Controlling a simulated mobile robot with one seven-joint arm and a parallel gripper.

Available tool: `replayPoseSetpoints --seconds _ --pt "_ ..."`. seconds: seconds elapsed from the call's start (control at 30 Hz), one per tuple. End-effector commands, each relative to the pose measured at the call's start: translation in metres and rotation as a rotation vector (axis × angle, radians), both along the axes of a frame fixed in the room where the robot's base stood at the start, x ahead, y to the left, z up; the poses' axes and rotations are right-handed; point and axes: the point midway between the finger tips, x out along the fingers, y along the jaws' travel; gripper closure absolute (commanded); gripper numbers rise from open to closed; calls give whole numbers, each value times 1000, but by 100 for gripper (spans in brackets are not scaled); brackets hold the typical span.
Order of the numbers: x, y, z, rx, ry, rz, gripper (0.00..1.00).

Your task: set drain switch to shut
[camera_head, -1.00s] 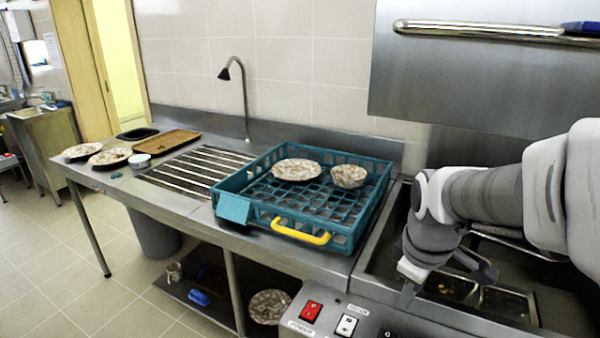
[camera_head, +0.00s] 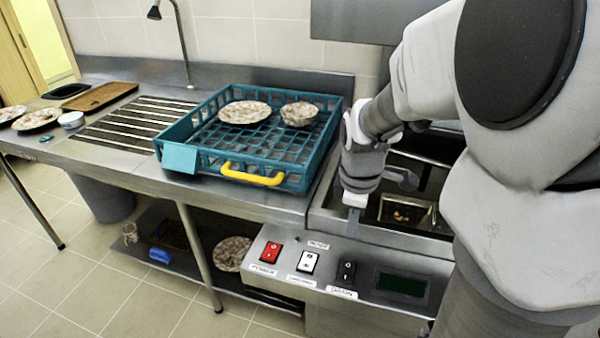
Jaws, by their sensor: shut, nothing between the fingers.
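The drain switch (camera_head: 346,271) is a small black rocker on the sloping steel front panel, with a label below it that appears to read DRAIN. I cannot tell which side of the rocker is pressed. My gripper (camera_head: 352,222) is shut and empty. It points down just above the panel's upper edge, above the drain switch in the picture and apart from it.
A red switch (camera_head: 271,252) and a white switch (camera_head: 307,262) sit left of the drain switch, and a dark display (camera_head: 401,284) right of it. A teal rack (camera_head: 210,172) with a yellow handle (camera_head: 252,175) stands left of the sink basin (camera_head: 425,212).

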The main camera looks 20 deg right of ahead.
Motion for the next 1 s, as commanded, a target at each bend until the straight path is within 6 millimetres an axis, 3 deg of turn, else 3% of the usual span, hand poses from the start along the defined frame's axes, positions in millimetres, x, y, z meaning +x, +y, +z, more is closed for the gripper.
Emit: replayPoseSetpoints --seconds 0.5,0.7,1.0 --pt "9 -7 -105 1 5 0 100" --pt "12 -8 -126 0 2 0 100" --pt "13 -9 -130 0 0 0 100"
